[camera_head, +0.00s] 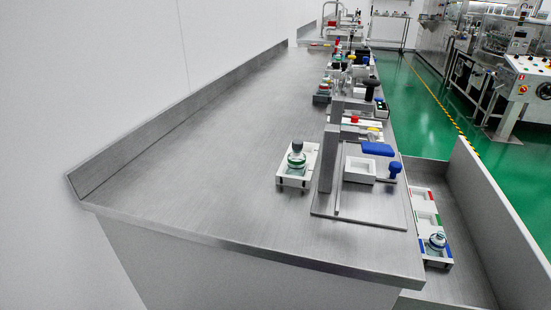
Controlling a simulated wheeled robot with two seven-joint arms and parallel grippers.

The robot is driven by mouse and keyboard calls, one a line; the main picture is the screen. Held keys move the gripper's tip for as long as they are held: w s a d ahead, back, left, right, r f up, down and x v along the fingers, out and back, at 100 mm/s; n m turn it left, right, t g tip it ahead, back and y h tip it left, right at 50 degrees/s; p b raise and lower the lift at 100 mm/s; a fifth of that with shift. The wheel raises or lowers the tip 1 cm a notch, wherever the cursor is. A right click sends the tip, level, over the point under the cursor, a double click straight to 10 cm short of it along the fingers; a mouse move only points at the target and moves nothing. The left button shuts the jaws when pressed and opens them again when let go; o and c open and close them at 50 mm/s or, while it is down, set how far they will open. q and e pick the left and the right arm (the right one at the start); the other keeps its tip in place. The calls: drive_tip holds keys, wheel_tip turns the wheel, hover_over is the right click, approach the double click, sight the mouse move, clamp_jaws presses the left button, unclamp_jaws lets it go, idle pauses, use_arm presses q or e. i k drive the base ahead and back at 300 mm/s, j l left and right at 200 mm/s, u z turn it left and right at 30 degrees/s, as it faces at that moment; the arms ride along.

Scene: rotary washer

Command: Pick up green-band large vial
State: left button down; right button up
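A squat glass vial with a green band and a dark stopper (297,158) stands upright in a white tray (289,181) on the steel bench, left of the upright metal fixture. A second vial with a bluish top (437,243) stands in a rack with red, green and blue sections (420,202) on the lower shelf at right. It is too small to tell its band clearly. Neither of my grippers shows in the head view.
The steel bench (190,160) is clear on its left side. A metal fixture (330,158) with a blue handle (378,149) and a white square holder (359,170) stands right of the vial. Several small items crowd the right side further back. A low wall (500,215) bounds the lower shelf.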

sight(296, 160)
drive_tip(key=i+j+z, duration=0.1)
drive_tip(key=j, duration=0.6)
drive_tip(key=i+j+z, duration=0.15)
drive_tip(key=j, duration=0.6)
drive_tip(key=k, duration=0.05)
